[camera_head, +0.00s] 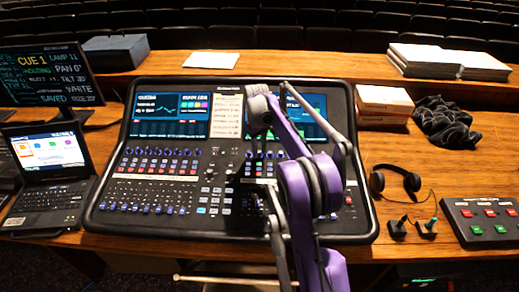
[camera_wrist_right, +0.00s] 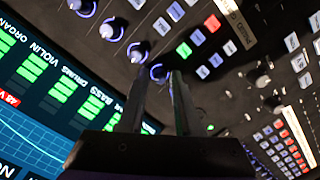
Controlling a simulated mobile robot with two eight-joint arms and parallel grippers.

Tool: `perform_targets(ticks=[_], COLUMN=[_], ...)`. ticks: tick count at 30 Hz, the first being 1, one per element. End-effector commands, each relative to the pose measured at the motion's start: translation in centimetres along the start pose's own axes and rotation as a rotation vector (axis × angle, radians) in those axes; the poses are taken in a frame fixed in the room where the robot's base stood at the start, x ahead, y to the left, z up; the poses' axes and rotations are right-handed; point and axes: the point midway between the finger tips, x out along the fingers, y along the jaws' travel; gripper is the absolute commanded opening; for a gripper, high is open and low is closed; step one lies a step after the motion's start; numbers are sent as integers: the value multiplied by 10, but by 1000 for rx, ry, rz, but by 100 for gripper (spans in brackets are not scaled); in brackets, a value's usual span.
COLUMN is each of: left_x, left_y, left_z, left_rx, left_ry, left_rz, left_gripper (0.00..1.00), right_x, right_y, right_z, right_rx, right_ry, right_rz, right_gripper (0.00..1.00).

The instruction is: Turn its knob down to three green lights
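The mixing desk (camera_head: 225,221) stands on the wooden table with two lit screens. In the right wrist view, a row of dark knobs with glowing blue rings, one of them a knob (camera_wrist_right: 112,28), runs along the edge of the right screen (camera_wrist_right: 35,110). Columns of green lights (camera_wrist_right: 64,88) show there under the labels VIOLIN, DRUMS and BASS. My right gripper (camera_wrist_right: 160,75) points at the panel with its fingers apart. Another knob (camera_wrist_right: 158,72) shows between the fingertips; I cannot tell whether they touch it. The lights nearest the fingers are partly hidden. My left gripper is out of view.
A laptop (camera_head: 46,205) and a monitor (camera_head: 50,75) stand at the left. Faders and small buttons surround the knobs.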

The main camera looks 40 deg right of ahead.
Motion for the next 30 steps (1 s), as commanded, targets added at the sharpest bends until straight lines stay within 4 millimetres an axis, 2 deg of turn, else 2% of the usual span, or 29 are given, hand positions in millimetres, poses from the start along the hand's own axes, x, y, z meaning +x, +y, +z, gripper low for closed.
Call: perform_targets(ticks=[4,7,15,21,25,30], left_x=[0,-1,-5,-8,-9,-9], left_y=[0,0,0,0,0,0], left_z=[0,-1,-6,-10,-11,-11], left_rx=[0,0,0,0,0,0], left_ry=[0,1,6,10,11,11], left_rz=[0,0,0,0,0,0], left_gripper=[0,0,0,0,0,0], right_x=[-3,-14,-69,-99,-107,-108], right_y=[0,0,0,0,0,0], right_z=[0,0,0,0,0,0], right_rx=[0,1,0,0,0,0], right_ry=[0,0,1,1,0,0], right_rz=[0,0,0,0,0,0], right_gripper=[33,33,33,33,33,33])
